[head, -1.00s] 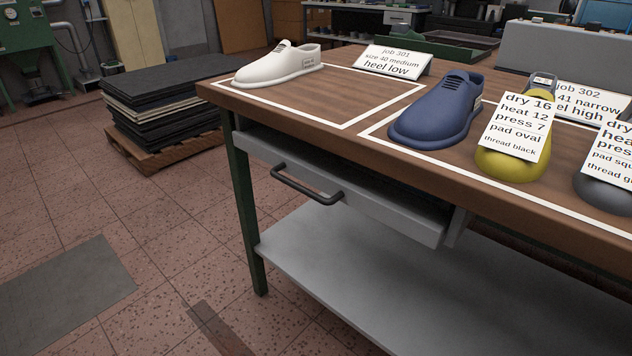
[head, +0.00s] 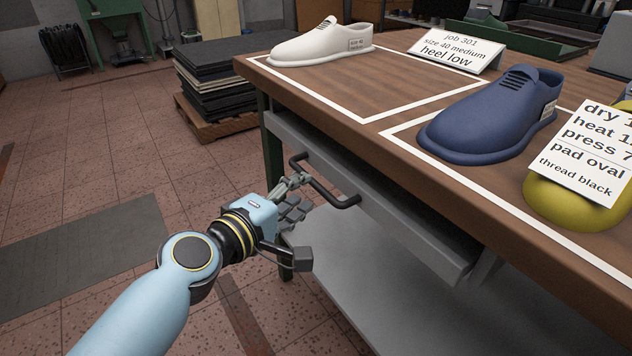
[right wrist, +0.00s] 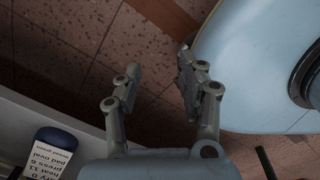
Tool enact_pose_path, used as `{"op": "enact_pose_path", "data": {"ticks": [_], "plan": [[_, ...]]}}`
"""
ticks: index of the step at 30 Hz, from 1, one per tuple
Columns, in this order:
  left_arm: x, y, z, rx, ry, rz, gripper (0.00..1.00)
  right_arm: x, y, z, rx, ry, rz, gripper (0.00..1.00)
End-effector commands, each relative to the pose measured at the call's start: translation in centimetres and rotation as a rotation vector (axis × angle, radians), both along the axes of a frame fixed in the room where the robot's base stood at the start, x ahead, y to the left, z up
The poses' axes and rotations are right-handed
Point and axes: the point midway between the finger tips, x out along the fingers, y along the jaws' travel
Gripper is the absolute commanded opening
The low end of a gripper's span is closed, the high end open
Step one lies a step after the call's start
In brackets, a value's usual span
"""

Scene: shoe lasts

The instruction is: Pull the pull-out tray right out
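The grey pull-out tray (head: 405,222) is under the wooden bench top, with a dark gap above its front. I cannot tell how far out it stands. Its black bar handle (head: 322,184) sticks out from the front. My left gripper (head: 298,220) is open just in front of the handle, with one finger close to the bar's left part and the other lower down. I cannot tell whether it touches the bar. My right gripper (right wrist: 160,85) is open and empty in the right wrist view, over the tiled floor.
The bench top (head: 400,115) carries a white shoe last (head: 318,44), a blue last (head: 495,115) and a yellow last (head: 560,205) with a card. A grey lower shelf (head: 345,270) lies below the tray. A stack of dark sheets (head: 235,80) stands behind on a pallet.

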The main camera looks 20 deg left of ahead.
Motion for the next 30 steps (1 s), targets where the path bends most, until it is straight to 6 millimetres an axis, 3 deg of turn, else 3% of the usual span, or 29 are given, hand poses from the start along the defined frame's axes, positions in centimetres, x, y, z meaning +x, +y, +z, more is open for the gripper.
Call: {"op": "enact_pose_path", "data": {"ticks": [3, 9, 20, 28, 30], "plan": [[2.3, -0.6, -0.5, 0.000, -0.001, 0.000, 0.36, 0.3, -0.4, -0.2, -0.004, -0.004, 0.002, 0.40], [4.5, -1.2, -1.0, 0.000, 0.001, -0.001, 0.36, 0.9, -1.0, -0.4, -0.011, -0.013, 0.005, 0.40], [5.1, -1.4, -1.1, 0.001, 0.002, 0.000, 0.36, 1.0, -1.2, -0.4, -0.014, -0.014, 0.006, 0.40], [5.0, -1.3, -1.1, 0.001, 0.002, 0.000, 0.01, 1.0, -1.2, -0.4, -0.013, -0.013, 0.006, 0.40], [5.0, -1.3, -1.1, 0.001, 0.002, 0.000, 0.00, 0.9, -1.2, -0.4, -0.013, -0.013, 0.006, 0.40]]}}
